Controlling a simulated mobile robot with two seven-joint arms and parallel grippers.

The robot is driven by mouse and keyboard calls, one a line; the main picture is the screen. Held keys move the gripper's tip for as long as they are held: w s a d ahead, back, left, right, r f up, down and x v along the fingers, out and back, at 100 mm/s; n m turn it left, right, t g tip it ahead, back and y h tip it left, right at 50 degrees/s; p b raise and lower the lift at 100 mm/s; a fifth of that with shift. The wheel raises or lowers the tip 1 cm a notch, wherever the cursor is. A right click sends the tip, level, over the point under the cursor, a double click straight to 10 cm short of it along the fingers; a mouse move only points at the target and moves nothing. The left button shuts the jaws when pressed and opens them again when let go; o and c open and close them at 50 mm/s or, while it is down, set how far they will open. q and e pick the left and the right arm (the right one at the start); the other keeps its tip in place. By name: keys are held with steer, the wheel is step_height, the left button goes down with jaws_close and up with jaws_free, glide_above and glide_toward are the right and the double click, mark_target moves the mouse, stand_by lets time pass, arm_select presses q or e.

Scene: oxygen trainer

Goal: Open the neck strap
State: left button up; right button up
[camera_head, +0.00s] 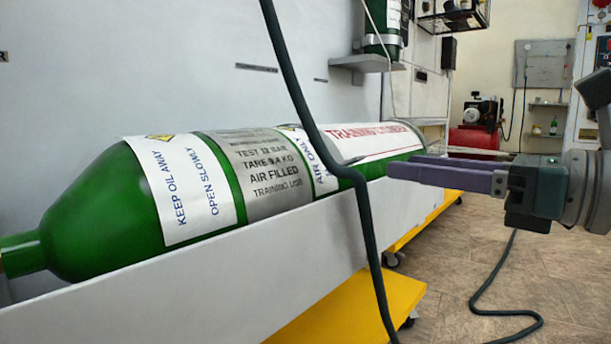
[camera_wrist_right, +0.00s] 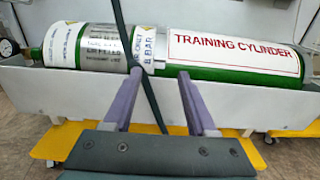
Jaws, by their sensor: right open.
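A green cylinder (camera_head: 100,215) lies in a long pale trough (camera_head: 220,285), its narrow neck (camera_head: 22,253) at the left edge of the head view. A grey band (camera_head: 262,172) with printed text wraps its body; I cannot tell whether this is the neck strap. No strap or buckle shows clearly at the neck. My right gripper (camera_head: 390,168) is open and empty, with purple fingers, in front of the cylinder's right half. In the right wrist view, its spread fingers (camera_wrist_right: 159,74) point at the cylinder (camera_wrist_right: 62,45). My left gripper is out of view.
A dark cable (camera_head: 302,95) hangs across the cylinder and, in the wrist view, shows between my fingers. Another upright cylinder stands on a wall shelf (camera_head: 366,63). Yellow wheeled bases (camera_head: 350,308) are below the trough. A red compressor (camera_head: 472,140) stands behind; floor at right is open.

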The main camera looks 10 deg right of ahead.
mark_target(361, 159)
steer(key=b+x, duration=0.2)
steer(key=x, duration=0.6)
steer(key=shift+b, duration=0.3)
jaws_close()
stand_by(1.0)
